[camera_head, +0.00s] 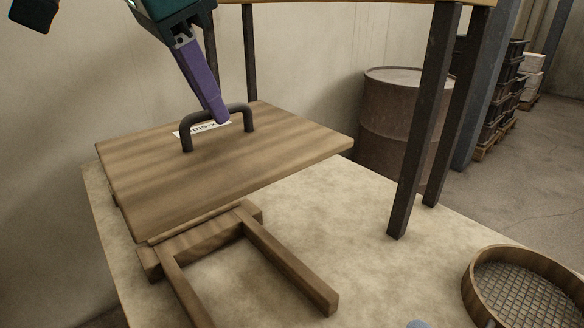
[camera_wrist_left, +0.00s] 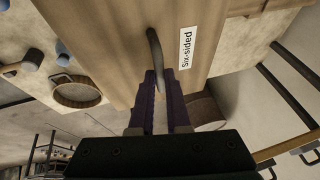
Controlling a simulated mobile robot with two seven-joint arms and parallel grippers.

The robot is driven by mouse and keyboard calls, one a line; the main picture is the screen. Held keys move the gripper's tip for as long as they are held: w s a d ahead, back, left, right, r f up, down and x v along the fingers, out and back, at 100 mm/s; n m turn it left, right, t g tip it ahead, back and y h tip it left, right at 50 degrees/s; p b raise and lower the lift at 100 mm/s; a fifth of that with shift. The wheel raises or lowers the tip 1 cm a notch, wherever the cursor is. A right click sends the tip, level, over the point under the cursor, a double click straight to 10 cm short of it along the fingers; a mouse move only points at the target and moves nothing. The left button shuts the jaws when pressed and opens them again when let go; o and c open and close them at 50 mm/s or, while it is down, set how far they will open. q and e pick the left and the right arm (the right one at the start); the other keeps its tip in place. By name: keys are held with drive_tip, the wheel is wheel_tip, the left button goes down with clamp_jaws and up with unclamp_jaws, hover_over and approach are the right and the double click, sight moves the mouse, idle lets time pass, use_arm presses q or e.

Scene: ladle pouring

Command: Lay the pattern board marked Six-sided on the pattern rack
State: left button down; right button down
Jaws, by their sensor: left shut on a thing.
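The wooden pattern board (camera_head: 240,168) has a dark arched handle and a white label, which reads Six-sided (camera_wrist_left: 186,48) in the left wrist view. My left gripper (camera_head: 218,118) is shut on the handle (camera_head: 186,135) from above, its purple fingers around the bar. The board looks roughly level and overlaps the back of the wooden pattern rack (camera_head: 290,265), whose two arms reach toward the front. I cannot tell whether the board touches the rack.
A round sieve (camera_head: 482,300) lies at the table's right front. Dark posts (camera_head: 418,130) of a raised shelf stand on the stone-like tabletop (camera_head: 350,225). A rusty barrel (camera_head: 385,110) stands behind it. The tabletop between rack and posts is clear.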

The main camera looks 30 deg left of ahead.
use_arm(q)
wheel_tip(320, 180, down, 20)
drive_tip(key=b, duration=0.3)
drive_tip(key=shift+b, duration=0.3)
drive_tip(key=shift+f, duration=0.55)
drive_tip(key=c, duration=0.9)
unclamp_jaws()
drive_tip(key=shift+a, duration=0.1)
